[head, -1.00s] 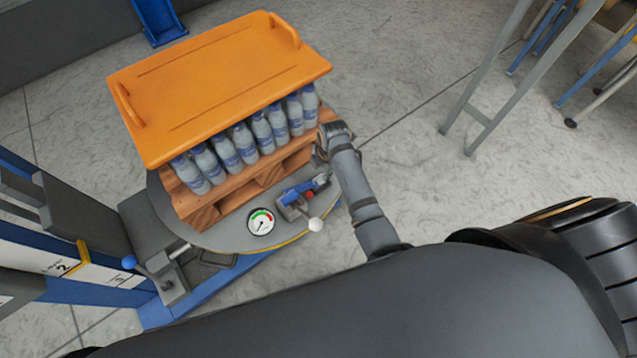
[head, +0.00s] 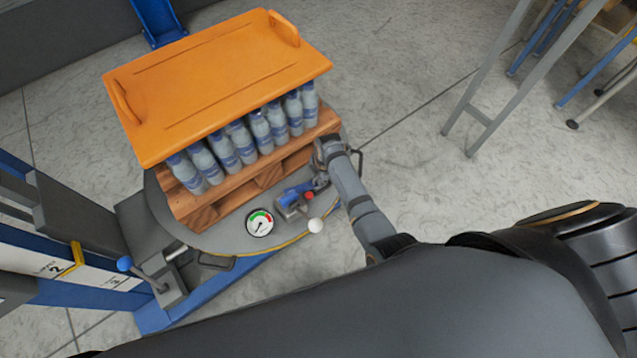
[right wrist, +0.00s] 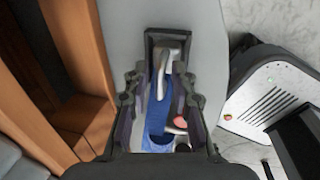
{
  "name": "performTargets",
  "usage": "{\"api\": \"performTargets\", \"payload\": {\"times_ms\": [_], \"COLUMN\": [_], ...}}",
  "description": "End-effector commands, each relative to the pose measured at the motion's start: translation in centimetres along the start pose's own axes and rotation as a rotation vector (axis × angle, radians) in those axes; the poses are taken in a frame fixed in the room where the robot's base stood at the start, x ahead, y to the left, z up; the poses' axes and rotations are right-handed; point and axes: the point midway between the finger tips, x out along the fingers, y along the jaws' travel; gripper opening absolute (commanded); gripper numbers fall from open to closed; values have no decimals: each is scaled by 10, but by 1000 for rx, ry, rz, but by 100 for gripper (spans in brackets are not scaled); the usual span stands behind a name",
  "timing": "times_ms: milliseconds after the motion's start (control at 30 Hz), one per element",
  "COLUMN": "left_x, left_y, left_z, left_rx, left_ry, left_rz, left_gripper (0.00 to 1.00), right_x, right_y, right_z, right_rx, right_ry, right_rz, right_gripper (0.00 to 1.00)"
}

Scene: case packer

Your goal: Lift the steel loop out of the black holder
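The steel loop (right wrist: 168,68) shows in the right wrist view. It reaches from a blue body (right wrist: 158,110) up to the black holder (right wrist: 167,38), and its far end lies within the holder. My right gripper (right wrist: 160,92) is open, with one finger on each side of the loop and blue body; I cannot tell whether either touches. In the head view the blue body (head: 291,195) lies on the round grey table's edge, and my right gripper (head: 322,178) is at its upper right end. There the gripper hides the loop and most of the holder. My left gripper is not in view.
A wooden pallet (head: 205,216) with bottles under an orange tray (head: 215,85) stands close to the gripper. A dial gauge (head: 259,223) and a white ball knob (head: 315,225) are near the blue body. A red knob (head: 309,195) sits beside it.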

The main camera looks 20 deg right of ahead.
Motion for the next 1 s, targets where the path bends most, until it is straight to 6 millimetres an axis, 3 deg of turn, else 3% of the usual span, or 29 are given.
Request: {"api": "performTargets", "payload": {"times_ms": [33,133,667,867,1000], "left_x": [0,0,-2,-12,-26], "left_y": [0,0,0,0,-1], "left_z": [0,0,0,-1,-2], "left_rx": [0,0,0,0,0], "left_ry": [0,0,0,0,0], "left_rz": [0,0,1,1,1], "left_gripper": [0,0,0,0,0], "right_x": [0,0,-6,-37,-75], "right_y": [0,0,2,8,-16], "right_z": [0,0,0,0,0], "right_rx": [0,0,0,0,1], "right_ry": [0,0,0,1,0], "right_rz": [0,0,3,4,1], "right_gripper": [14,0,0,0,0]}}
